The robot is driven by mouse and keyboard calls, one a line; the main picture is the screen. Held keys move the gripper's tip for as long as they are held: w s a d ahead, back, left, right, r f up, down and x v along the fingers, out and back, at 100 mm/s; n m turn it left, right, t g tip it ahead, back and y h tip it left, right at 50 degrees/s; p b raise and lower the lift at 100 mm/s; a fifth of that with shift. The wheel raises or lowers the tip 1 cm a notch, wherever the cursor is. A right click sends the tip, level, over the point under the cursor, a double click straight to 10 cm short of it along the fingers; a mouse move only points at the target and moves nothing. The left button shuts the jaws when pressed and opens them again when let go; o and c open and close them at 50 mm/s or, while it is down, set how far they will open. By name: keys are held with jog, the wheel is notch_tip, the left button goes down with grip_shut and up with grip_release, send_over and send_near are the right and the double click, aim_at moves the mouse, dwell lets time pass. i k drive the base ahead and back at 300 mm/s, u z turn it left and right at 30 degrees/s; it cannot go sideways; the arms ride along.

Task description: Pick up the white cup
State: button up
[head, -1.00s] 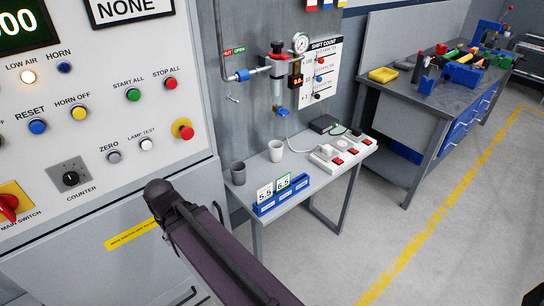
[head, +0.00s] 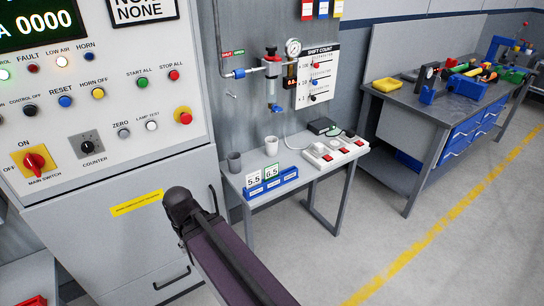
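The white cup (head: 271,146) stands upright on a small grey side table (head: 292,178) against the wall. A dark grey cup (head: 234,162) stands to its left on the same table. A blue holder (head: 270,184) with number cards sits in front of the cups. My arm shows at the bottom centre, in front of and below the table, apart from the cup. My gripper cannot be made out in this view.
A white power strip (head: 334,152) with red switches and a black box (head: 321,126) sit right of the white cup. A control cabinet (head: 100,110) stands at left. A workbench (head: 440,105) with tools is at right. The floor between is clear.

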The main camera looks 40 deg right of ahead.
aim_at(272, 147)
jog(key=k, duration=1.55)
jog(key=z, duration=0.75)
jog(key=i, duration=1.15)
